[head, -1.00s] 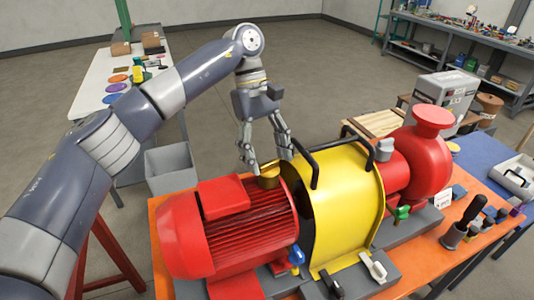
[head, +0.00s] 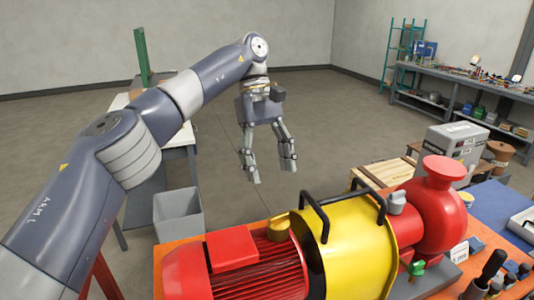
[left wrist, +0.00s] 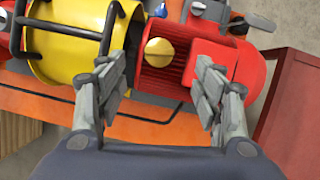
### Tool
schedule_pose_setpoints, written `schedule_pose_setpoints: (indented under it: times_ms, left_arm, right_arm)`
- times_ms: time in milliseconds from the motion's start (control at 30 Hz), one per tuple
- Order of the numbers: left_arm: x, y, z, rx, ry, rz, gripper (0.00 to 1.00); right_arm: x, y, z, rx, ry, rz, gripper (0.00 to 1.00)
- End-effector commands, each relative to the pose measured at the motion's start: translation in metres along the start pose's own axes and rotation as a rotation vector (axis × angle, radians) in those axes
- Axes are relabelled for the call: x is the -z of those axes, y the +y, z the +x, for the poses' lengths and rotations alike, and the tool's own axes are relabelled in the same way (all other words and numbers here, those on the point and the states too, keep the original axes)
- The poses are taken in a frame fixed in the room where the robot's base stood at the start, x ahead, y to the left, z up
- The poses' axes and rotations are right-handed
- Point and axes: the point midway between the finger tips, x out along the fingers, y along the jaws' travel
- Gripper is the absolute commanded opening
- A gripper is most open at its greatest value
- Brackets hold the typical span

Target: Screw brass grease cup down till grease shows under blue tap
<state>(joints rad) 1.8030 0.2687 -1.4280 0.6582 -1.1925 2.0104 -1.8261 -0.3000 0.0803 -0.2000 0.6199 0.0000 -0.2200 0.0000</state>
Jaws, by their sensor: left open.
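The brass grease cup (head: 279,229) sits on top of the machine, between the red finned motor (head: 240,262) and the yellow guard (head: 352,245). It also shows in the left wrist view (left wrist: 159,52) as a round gold cap with a line across it. My left gripper (head: 270,172) is open and empty, above the cup and apart from it. In the left wrist view its fingers (left wrist: 160,72) are spread to either side of the cup. A small blue part (left wrist: 161,9) at that view's top edge may be the blue tap; no grease is discernible. My right gripper is not in view.
Black handles (head: 315,208) stand up from the yellow guard close to the cup. A red pump casing (head: 433,222) and a green tap (head: 416,268) are to the right. A grey bin (head: 178,215) stands on the floor behind. Open air surrounds the gripper.

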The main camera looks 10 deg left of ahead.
Motion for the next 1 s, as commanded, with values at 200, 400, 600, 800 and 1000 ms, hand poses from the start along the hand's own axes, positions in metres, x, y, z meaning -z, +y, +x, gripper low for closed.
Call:
schedule_pose_setpoints:
  times_ms: [200, 400, 600, 800, 1000]
  left_arm:
    - [0.000, 0.000, -0.014, 0.001, 0.002, -0.002, 0.62]
    - [0.000, 0.000, -0.023, -0.006, 0.005, -0.001, 0.62]
    - [0.000, 0.000, -0.025, -0.009, 0.005, -0.001, 0.62]
    - [0.000, 0.000, -0.025, -0.009, 0.005, -0.001, 0.62]
    - [0.000, 0.000, -0.025, -0.009, 0.005, -0.001, 0.62]
  right_arm:
    - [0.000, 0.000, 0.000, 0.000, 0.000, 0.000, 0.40]
    - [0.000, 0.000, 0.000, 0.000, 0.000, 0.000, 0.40]
    - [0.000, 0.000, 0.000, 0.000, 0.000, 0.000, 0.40]
    - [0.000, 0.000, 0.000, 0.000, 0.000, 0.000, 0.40]
    - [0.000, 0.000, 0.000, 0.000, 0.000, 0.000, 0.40]
